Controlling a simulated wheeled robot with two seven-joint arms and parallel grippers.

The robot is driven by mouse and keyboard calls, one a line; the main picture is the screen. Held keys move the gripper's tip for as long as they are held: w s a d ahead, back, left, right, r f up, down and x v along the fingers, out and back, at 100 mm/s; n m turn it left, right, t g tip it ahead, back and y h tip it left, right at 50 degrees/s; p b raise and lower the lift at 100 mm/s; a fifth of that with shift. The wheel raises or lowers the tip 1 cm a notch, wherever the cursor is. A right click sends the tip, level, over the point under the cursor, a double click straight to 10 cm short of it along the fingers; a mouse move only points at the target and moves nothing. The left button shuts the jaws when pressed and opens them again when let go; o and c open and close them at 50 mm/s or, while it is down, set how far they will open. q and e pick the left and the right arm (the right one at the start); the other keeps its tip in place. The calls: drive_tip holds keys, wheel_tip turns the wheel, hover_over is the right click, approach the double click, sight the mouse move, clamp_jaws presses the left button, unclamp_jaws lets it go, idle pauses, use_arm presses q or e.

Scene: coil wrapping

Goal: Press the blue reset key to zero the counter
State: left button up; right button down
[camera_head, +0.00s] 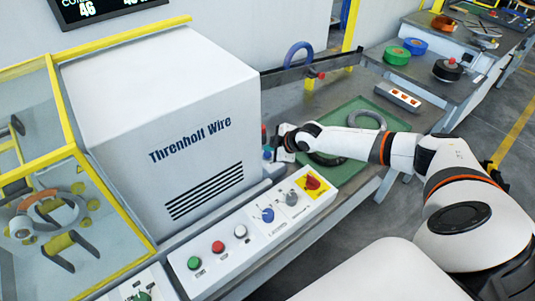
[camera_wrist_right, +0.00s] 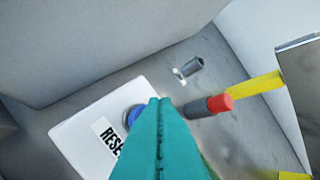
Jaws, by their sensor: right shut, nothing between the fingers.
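The blue reset key (camera_wrist_right: 131,117) sits on a white plate (camera_wrist_right: 82,125) lettered "RESE", the rest hidden by my fingers. My right gripper (camera_wrist_right: 159,102) has its teal fingers shut together and empty. Its tips overlap the right side of the key in the wrist view; I cannot tell whether they touch it. In the head view my right gripper (camera_head: 271,148) is at the right side of the white Threnholt Wire machine (camera_head: 165,115). The counter display (camera_head: 106,8) at the top left is cut off by the frame and reads 46. My left gripper is out of view.
A red-tipped grey post (camera_wrist_right: 210,105) and a metal stub (camera_wrist_right: 190,67) stand close to the fingers. A control panel (camera_head: 245,247) with several knobs and buttons runs along the front. A green mat (camera_head: 345,172) lies under my right forearm, with a grey coil (camera_head: 368,118) on it.

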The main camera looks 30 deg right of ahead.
drive_tip(key=shift+f+b, duration=0.55)
drive_tip(key=shift+f, duration=0.25)
idle(0.6)
drive_tip(key=shift+r, duration=0.1)
drive_tip(key=shift+r+p, duration=0.75)
drive_tip(key=shift+r, duration=0.1)
wheel_tip(320, 180, up, 5)
drive_tip(key=p, duration=0.4)
idle(0.8)
drive_tip(key=shift+r, duration=0.1)
